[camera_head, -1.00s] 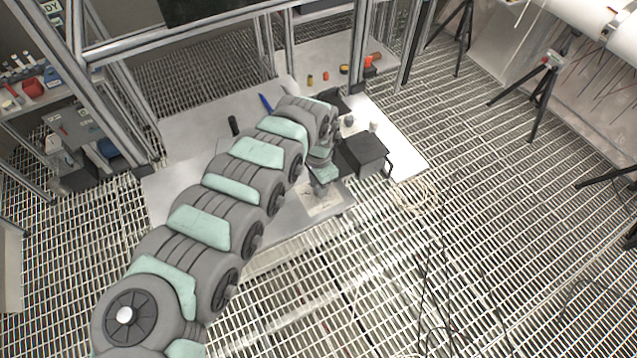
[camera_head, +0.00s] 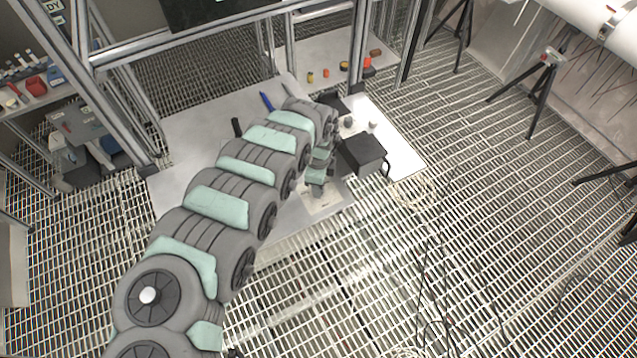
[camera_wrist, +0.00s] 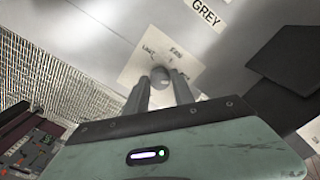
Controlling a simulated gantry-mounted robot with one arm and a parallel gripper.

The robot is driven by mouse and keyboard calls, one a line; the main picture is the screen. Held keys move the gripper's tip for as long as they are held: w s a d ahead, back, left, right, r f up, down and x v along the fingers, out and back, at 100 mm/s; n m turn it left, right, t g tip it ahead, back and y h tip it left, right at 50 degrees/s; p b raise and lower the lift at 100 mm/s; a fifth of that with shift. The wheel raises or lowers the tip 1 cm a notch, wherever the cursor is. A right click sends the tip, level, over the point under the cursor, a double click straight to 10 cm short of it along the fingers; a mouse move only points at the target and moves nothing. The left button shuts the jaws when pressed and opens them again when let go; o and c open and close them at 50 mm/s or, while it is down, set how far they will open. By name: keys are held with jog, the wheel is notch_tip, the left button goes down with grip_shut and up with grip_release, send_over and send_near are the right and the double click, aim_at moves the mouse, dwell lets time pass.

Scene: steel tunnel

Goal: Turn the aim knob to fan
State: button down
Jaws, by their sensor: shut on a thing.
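The aim knob (camera_wrist: 160,75) is a small round grey knob on a pale label plate (camera_wrist: 133,72) in the wrist view. Small printed words stand around it on the plate; they are too small to read surely. My gripper (camera_wrist: 163,82) has its two fingers closed on either side of the knob. The knob's pointer direction cannot be made out. In the head view my gripper (camera_head: 317,189) reaches down over the pale plate (camera_head: 322,208) near the table's front edge, and it hides the knob there.
A black box (camera_head: 362,154) stands right of my gripper on the table. A blue pen-like thing (camera_head: 267,101) and a dark upright object (camera_head: 237,127) lie behind my arm. A GREY label (camera_wrist: 207,13) is beyond the plate. Open grating floor (camera_head: 480,220) lies right.

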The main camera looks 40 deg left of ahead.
jog(key=shift+m, duration=0.4)
jog(key=c, duration=1.1)
grip_release()
jog(key=shift+o, duration=0.2)
jog(key=shift+r, duration=0.1)
notch_tip(320, 180, up, 11)
jog(key=b, duration=0.1)
jog(key=shift+f, duration=0.2)
